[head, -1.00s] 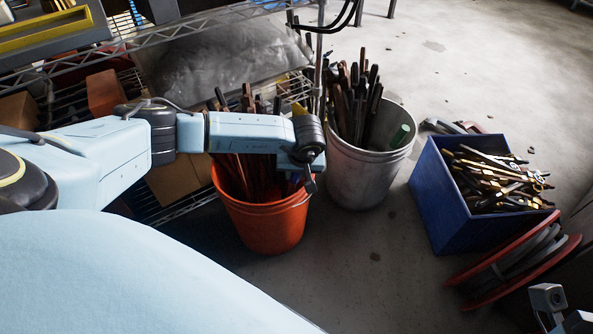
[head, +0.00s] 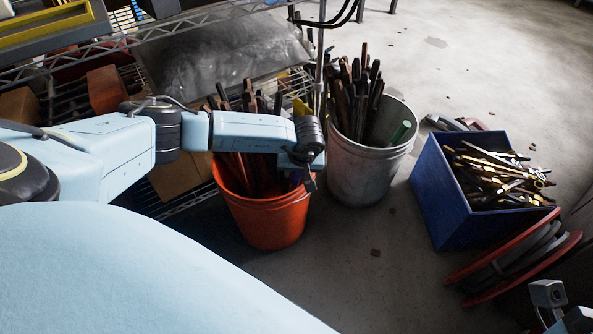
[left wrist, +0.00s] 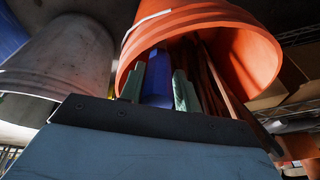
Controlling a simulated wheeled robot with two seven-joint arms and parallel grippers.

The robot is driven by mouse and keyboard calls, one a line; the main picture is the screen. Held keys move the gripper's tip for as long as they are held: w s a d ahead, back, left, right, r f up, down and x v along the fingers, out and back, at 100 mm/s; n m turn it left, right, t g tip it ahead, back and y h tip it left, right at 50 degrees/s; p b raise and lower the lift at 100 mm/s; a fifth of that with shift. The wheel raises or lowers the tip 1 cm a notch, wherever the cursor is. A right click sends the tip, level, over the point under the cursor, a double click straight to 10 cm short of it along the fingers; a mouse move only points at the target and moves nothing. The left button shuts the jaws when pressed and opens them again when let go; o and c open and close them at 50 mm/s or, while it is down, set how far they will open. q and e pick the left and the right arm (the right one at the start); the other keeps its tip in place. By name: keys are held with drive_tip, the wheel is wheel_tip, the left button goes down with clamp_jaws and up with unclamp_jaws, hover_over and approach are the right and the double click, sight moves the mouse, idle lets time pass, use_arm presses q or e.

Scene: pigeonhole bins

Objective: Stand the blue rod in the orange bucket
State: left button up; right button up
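The orange bucket (head: 264,222) stands on the floor left of the middle, with several dark and brown rods leaning in it. My left gripper (head: 305,178) is at the bucket's right rim. In the left wrist view its two greenish fingers (left wrist: 160,88) are on both sides of the blue rod (left wrist: 158,78), apparently closed on it. The rod points into the mouth of the orange bucket (left wrist: 200,22); its far end is hidden. A small bit of blue shows under the gripper in the head view. Part of my right arm shows at the bottom right; its fingers are unclear.
A grey-white bucket (head: 362,178) with several rods stands close on the right. Beyond it are a blue crate (head: 437,205) full of metal pieces and a red cable reel (head: 512,262). A wire shelf (head: 195,22) is behind on the left. The front floor is clear.

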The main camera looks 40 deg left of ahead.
idle(0.5)
use_arm(q)
drive_tip(key=o, duration=0.6)
drive_tip(key=shift+c, duration=0.2)
drive_tip(key=shift+s, duration=0.1)
